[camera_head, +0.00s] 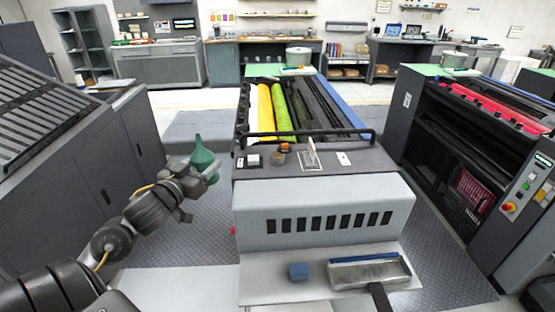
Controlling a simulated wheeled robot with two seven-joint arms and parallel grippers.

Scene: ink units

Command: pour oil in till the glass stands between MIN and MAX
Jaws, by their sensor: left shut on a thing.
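My left gripper (207,172), at the left of the ink unit, is shut on a green oil can (202,154). The can has a wide body and a thin spout pointing up; it is held in the air, left of the machine's top deck. The ink unit (324,210) stands in the middle, with a grey front and dark slots. No MIN or MAX marks or oil level can be made out. My right gripper is out of view.
A dark rail (310,134) crosses the deck's back edge, before yellow and green rollers. Machines stand left and right. Tread-plate floor (205,235) is clear left of the unit.

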